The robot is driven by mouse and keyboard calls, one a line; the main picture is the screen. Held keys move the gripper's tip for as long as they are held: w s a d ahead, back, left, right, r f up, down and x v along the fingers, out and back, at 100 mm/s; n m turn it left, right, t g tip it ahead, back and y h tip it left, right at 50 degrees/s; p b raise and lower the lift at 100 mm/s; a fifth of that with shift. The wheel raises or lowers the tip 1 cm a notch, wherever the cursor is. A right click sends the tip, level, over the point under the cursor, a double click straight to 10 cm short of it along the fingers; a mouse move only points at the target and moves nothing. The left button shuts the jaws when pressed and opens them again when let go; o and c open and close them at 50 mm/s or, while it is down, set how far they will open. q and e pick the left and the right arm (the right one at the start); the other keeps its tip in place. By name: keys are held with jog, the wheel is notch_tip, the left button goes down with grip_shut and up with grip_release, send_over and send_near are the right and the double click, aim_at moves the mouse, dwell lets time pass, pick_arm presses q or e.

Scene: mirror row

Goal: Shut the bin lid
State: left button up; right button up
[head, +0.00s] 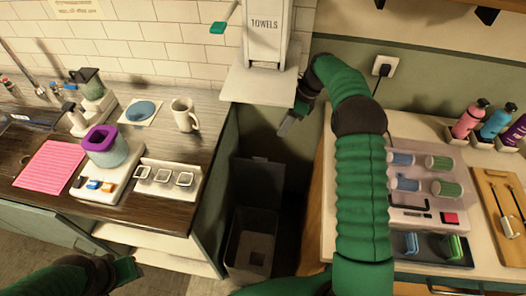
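The dark grey bin (251,252) stands on the floor in the gap between the two counters. Its lid (259,183) is open and stands upright at the back of the bin, so the inside shows. My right gripper (289,126) is above and a little to the right of the raised lid, apart from it, near the towel dispenser. Its fingers look narrow and dark, and I cannot tell whether they are parted. My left gripper (124,270) is low at the left, in front of the left counter and away from the bin. Its finger opening is unclear.
The towel dispenser (266,40) and its ledge (260,86) overhang the gap. The left counter (200,150) holds a blender, a mug (185,115) and a pink cloth (52,165). The right counter (329,215) holds a panel with cups and several bottles. The gap is narrow.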

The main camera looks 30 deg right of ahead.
jog(key=b+x, duration=0.1)
jog(key=x, duration=1.4)
jog(key=shift+s+f+b, duration=0.1)
jog(key=shift+f+b, duration=0.05)
jog(key=shift+b, duration=0.15)
jog(key=shift+a+f, duration=0.15)
jog(key=shift+f, duration=0.1)
pick_arm(q)
jog(key=shift+s+d+f, duration=0.1)
jog(key=shift+d+f, duration=0.15)
jog(key=shift+f, duration=0.6)
pick_arm(e)
jog(key=shift+f, duration=0.15)
grip_shut()
